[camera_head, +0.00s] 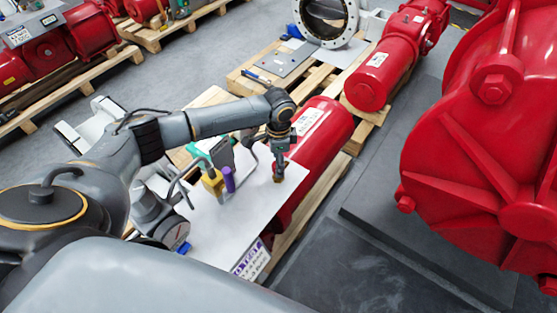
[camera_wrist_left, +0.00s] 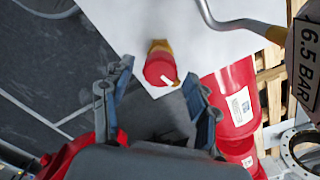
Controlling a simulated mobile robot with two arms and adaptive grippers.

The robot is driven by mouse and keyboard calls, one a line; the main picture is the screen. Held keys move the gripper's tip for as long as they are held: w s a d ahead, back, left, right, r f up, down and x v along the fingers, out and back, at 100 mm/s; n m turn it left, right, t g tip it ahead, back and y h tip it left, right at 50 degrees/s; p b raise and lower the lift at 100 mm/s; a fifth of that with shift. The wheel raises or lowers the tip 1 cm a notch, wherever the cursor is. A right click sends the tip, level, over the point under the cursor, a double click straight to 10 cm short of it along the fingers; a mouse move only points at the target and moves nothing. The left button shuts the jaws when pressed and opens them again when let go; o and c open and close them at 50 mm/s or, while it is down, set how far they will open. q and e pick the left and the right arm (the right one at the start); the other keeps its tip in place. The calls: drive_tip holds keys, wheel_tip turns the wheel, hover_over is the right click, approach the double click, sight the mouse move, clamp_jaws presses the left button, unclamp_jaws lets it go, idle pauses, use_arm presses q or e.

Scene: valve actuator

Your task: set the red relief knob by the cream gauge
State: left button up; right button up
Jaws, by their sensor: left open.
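The red relief knob (camera_wrist_left: 160,69) has a white pointer line at its lower right edge and a brass-coloured base on a white plate (camera_wrist_left: 200,40). My left gripper (camera_wrist_left: 157,73) is open, with its two fingers on either side of the knob in the wrist view; I see no clear contact. In the head view my left gripper (camera_head: 280,160) is over the right part of the white plate (camera_head: 222,222) and hides the knob's red top. I cannot make out the gauge face. My right gripper is not in view.
Yellow (camera_head: 212,182), purple (camera_head: 228,178) and green (camera_head: 196,152) parts stand on the plate, left of the gripper. A bent metal pipe (camera_wrist_left: 225,22) runs near the knob. A red cylinder (camera_head: 322,140) lies behind the plate on a pallet. Large red machinery (camera_head: 480,150) stands right.

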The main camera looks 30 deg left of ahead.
use_arm(q)
drive_tip(key=shift+f, duration=0.35)
drive_tip(key=c, duration=1.2)
drive_tip(key=shift+o, duration=0.2)
drive_tip(key=n+p, duration=0.2)
drive_tip(key=p, duration=0.1)
drive_tip(key=shift+r, duration=0.25)
drive_tip(key=shift+f+n, duration=0.2)
drive_tip(key=shift+n, duration=0.1)
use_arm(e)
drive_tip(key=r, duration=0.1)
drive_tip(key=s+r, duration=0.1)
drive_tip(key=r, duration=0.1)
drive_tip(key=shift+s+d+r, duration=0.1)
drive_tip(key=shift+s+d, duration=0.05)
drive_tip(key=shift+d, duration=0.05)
